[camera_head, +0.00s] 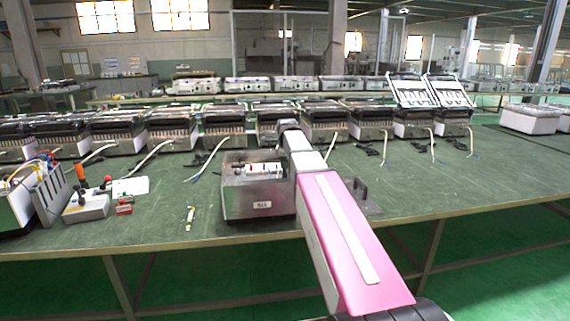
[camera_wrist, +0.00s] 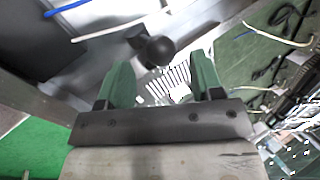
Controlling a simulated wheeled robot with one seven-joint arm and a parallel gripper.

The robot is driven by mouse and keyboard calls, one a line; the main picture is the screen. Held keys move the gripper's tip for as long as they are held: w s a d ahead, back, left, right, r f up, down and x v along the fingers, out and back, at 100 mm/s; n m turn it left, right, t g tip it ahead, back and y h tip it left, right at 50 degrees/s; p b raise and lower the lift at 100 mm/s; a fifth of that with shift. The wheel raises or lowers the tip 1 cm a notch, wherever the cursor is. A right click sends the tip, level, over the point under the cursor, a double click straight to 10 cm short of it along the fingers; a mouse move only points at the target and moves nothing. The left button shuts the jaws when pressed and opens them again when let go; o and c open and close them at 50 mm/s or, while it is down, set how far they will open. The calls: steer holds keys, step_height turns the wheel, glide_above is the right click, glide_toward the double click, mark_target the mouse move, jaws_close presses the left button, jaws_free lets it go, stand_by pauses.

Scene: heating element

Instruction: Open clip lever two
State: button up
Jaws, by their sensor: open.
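A black round knob (camera_wrist: 158,50) shows in the wrist view, on a dark stem that runs to the left. It looks like the end of a clip lever, but I cannot tell which lever it is. My gripper (camera_wrist: 160,70) has two green fingers, spread apart and empty. The knob appears in line with the gap, just beyond the fingertips; I see no contact. In the head view, a metal box (camera_head: 244,200) with a label stands near the table's front edge, beside my arm. My arm hides part of it, and the fingers cannot be made out there.
A blue-ended wire (camera_wrist: 68,6) and a white wire (camera_wrist: 108,31) lie near the knob. The head view shows a row of heater units behind the box, with loose cables. A grey switch box (camera_head: 86,207) stands left on the green table (camera_head: 455,185). The table's right side is mostly clear.

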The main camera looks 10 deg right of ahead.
steer(key=v, duration=0.7)
steer(key=shift+s+r, duration=0.2)
steer(key=shift+r, duration=0.15)
